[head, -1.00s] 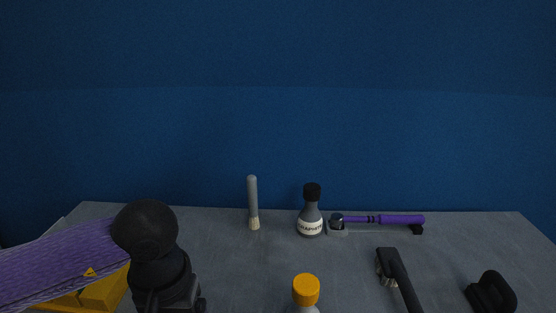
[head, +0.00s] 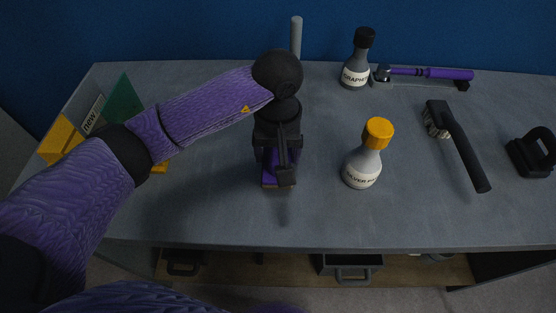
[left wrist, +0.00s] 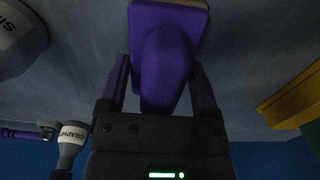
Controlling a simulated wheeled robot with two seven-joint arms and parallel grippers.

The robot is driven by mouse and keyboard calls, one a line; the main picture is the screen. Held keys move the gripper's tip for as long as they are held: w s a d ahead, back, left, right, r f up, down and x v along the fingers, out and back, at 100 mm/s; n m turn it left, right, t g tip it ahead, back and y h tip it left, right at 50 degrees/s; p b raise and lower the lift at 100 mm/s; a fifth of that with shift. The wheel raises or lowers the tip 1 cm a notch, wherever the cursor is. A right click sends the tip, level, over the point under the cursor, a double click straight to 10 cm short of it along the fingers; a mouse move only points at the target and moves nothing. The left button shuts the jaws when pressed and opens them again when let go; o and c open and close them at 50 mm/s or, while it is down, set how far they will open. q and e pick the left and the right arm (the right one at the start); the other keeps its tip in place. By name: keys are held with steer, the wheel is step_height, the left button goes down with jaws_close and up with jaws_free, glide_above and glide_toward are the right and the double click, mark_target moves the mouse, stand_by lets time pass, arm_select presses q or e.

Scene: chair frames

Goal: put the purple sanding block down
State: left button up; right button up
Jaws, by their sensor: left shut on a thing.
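The purple sanding block (head: 268,178) is in my left gripper (head: 276,170), over the middle of the grey table (head: 220,215). The gripper hides much of the block in the head view. In the left wrist view the purple block (left wrist: 166,62) sits between the two fingers of the left gripper (left wrist: 160,85), with a tan edge along its far side. The block is low over the table top; I cannot tell whether it touches. My right gripper is in neither view.
A silver bottle with yellow cap (head: 364,160) stands to the right. Behind are a graphite bottle (head: 356,65), a grey-handled brush (head: 296,38) and a purple-handled tool (head: 440,73). A wire brush (head: 460,145) and black object (head: 533,152) lie right. Yellow and green things (head: 122,102) stand left.

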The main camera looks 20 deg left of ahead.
arm_select(q)
step_height(320, 180, down, 3)
steer(key=shift+r, duration=0.25)
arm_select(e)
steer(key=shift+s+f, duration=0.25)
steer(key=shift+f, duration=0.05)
arm_select(q)
steer(key=shift+b, duration=0.35)
steer(key=o, duration=0.9)
steer(key=shift+r+p, duration=0.3)
steer(key=shift+p, duration=0.05)
step_height(320, 180, up, 11)
steer(key=p, duration=0.2)
steer(key=shift+r+p, duration=0.1)
steer(key=shift+p, duration=0.2)
steer(key=shift+r, duration=0.2)
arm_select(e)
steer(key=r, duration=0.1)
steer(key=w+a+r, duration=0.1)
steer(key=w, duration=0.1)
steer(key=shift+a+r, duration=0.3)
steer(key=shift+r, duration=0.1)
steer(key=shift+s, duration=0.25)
